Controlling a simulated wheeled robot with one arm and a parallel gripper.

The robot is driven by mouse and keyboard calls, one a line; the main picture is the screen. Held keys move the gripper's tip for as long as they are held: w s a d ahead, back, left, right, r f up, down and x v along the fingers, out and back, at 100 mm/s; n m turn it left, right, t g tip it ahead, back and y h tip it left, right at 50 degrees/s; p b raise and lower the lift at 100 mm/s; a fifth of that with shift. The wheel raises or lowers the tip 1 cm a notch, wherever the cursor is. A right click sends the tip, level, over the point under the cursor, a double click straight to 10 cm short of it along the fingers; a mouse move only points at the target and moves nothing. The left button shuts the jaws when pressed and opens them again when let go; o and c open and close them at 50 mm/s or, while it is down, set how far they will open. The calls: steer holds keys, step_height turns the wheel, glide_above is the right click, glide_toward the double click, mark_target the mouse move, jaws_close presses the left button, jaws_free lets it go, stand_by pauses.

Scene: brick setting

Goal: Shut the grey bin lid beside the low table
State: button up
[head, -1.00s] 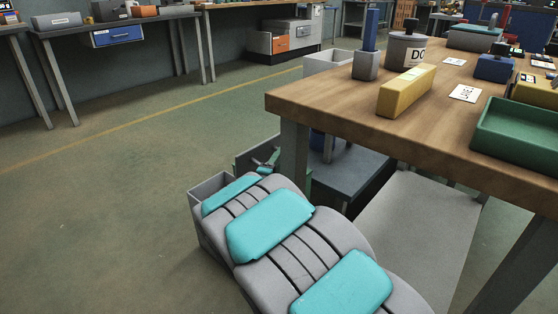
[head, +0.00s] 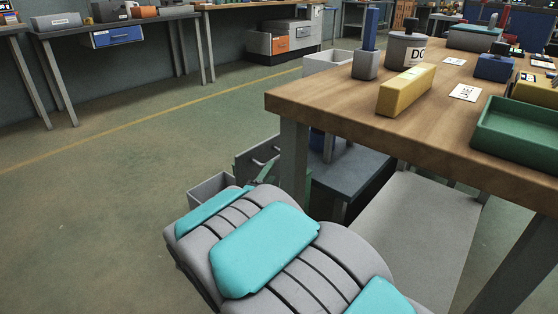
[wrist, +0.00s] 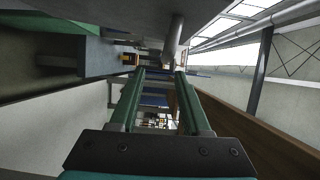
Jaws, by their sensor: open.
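The grey bin (head: 209,187) stands on the floor left of the wooden table, its lower part hidden behind my arm. A grey panel with a handle (head: 257,156), which looks like its lid, stands raised at the bin's far right side. The low dark grey table (head: 350,172) is to the right, partly under the wooden table. My gripper shows only as a green sliver (head: 264,173) in front of the panel, mostly hidden by my arm. In the wrist view, my gripper (wrist: 160,72) has its two green fingers apart with nothing clearly held between them. Contact with the lid cannot be told.
The wooden table (head: 300,105) and its leg (head: 293,160) stand close on the right of my arm. It carries a yellow block (head: 406,90) and a green tray (head: 520,130). The floor to the left is open. Workbenches (head: 120,27) line the back wall.

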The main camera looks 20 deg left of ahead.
steer(key=shift+c, duration=0.4)
steer(key=shift+s, duration=0.1)
steer(key=shift+c, duration=0.7)
steer(key=s+m+h, duration=0.1)
steer(key=s, duration=0.1)
steer(key=s+d+f+m+h+b, duration=0.1)
steer(key=s+m, duration=0.1)
steer(key=s, duration=0.1)
steer(key=s+f+m+h, duration=0.1)
steer(key=s+m, duration=0.1)
steer(key=shift+s+d+t, duration=0.35)
steer(key=shift+t, duration=0.05)
jaws_close()
steer(key=w+a+r, duration=0.1)
steer(key=w+r, duration=0.1)
steer(key=w, duration=0.8)
steer(key=shift+w+a+m, duration=0.25)
steer(key=shift+w+m, duration=0.05)
steer(key=shift+m, duration=0.1)
steer(key=shift+p, duration=0.3)
